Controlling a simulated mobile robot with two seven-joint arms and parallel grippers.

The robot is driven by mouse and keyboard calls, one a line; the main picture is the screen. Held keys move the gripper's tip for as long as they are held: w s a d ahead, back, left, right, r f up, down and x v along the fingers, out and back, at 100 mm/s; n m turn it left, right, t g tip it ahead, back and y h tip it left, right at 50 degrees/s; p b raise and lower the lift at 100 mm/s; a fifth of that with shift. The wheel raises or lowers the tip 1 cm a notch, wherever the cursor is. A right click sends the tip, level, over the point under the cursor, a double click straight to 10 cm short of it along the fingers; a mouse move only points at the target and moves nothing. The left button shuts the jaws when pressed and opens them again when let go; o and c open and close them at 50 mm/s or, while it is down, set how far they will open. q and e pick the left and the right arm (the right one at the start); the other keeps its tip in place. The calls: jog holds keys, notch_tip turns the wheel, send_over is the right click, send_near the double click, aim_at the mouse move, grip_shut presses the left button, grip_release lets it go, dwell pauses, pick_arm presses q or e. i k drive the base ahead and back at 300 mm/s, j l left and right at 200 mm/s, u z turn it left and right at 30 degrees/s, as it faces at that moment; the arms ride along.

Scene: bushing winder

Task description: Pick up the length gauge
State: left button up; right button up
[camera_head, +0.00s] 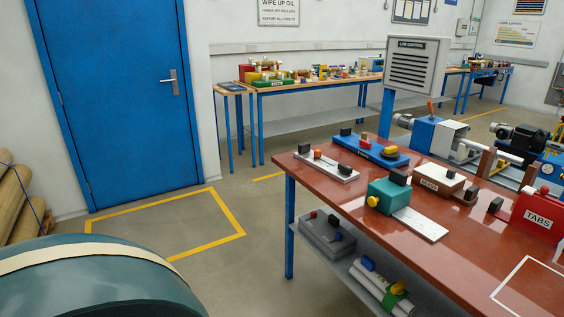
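No label in view reads as a length gauge, so I cannot tell for sure which object it is. One candidate is a flat white bar with a black block and an orange knob (326,166), lying at the left end of the red-brown table (468,268). Another is a blue bar with a black block and a yellow knob (371,151), behind it to the right. A teal block with a black handle, yellow knob and white plate (389,196) stands in front of them. Neither of my grippers is in view.
A small labelled box (437,182) and a red TABS box (538,216) stand farther right. A lower shelf (352,262) holds grey items. A large teal cylinder (95,285) fills the lower left. Floor between it and the table is clear. Machinery (440,135) stands behind.

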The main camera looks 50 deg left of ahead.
aim_at(325, 164)
jog(key=u, duration=1.2)
jog(key=z, duration=0.3)
jog(key=i+j+z, duration=0.15)
jog(key=z, duration=0.2)
jog(key=i+j+z, duration=0.1)
jog(key=j+z, duration=0.3)
jog(key=i+j+z, duration=0.1)
jog(key=z, duration=0.25)
jog(key=i+j+z, duration=0.1)
jog(key=j+z, duration=0.35)
jog(key=j, duration=0.65)
jog(key=j+z, duration=0.25)
jog(key=j, duration=1.95)
jog(key=k, duration=0.05)
